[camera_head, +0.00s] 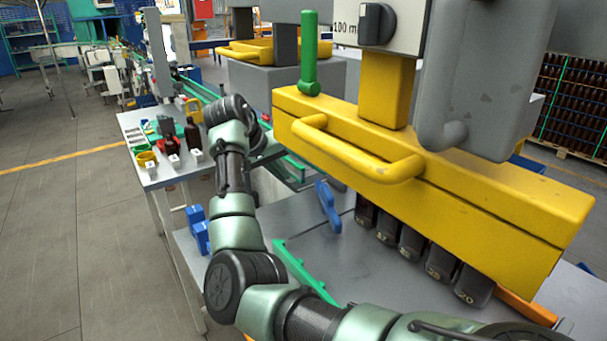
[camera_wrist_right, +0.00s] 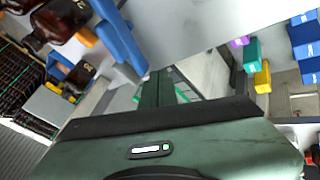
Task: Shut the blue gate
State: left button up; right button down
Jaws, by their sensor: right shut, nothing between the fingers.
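The blue gate (camera_head: 328,207) is a narrow blue bar standing tilted above the grey table, left of the row of dark bottles under the yellow machine. In the right wrist view the blue gate (camera_wrist_right: 118,38) slants from the top toward my fingertips. My right gripper (camera_wrist_right: 157,76) is shut and empty, its dark green fingers together close to the bar's lower end; I cannot tell whether they touch. My left gripper is not in view.
The yellow machine beam (camera_head: 430,180) with its handle hangs over the dark bottles (camera_head: 410,242). A green rail (camera_head: 305,272) lies on the table beside my arm. Blue blocks (camera_head: 198,230) sit at the table's left edge. A side table (camera_head: 165,178) holds brown bottles (camera_head: 193,133).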

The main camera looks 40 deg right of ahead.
aim_at(317, 194)
jog(key=p+x, duration=0.1)
jog(key=x, duration=0.3)
jog(key=shift+d+f, duration=0.1)
jog(key=shift+f, duration=0.2)
jog(key=p+x, duration=0.1)
jog(key=x, duration=0.3)
jog(key=shift+d, duration=0.1)
jog(key=shift+s+d+p, duration=0.25)
jog(key=shift+d+p, duration=0.05)
jog(key=shift+d, duration=0.2)
jog(key=shift+s+d+p, duration=0.3)
jog(key=shift+d, duration=0.25)
jog(key=shift+s+d, duration=0.45)
jog(key=shift+d, duration=0.05)
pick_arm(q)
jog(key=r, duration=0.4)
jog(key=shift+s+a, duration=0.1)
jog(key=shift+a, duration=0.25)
pick_arm(e)
jog(key=shift+d+f, duration=0.2)
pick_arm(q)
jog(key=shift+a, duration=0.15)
pick_arm(e)
jog(key=shift+r, duration=0.1)
pick_arm(q)
jog(key=shift+p, duration=0.3)
